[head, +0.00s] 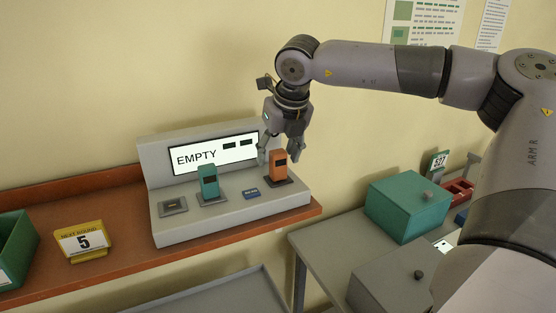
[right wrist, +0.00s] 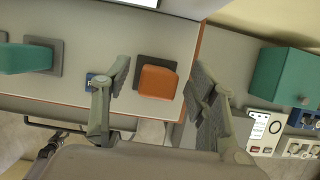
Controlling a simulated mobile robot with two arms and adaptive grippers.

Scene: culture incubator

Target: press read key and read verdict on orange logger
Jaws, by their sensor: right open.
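The orange logger (head: 278,164) stands upright in a dark cradle at the right of a grey reader console (head: 230,216). It also shows from above in the right wrist view (right wrist: 157,82). My right gripper (head: 281,148) points down over it, open, with one finger on each side and a gap showing to each in the wrist view. The blue read key (head: 250,193) lies left of the orange cradle; in the wrist view the left finger partly covers it (right wrist: 91,82). The console screen (head: 215,154) reads "EMPTY". My left gripper is not in view.
A teal logger (head: 208,180) stands in the middle cradle; the left cradle (head: 173,206) is empty. A yellow "NEXT ROUND 5" sign (head: 82,242) and a green bin (head: 14,248) are left on the shelf. A teal box (head: 403,207) stands on the right-hand table.

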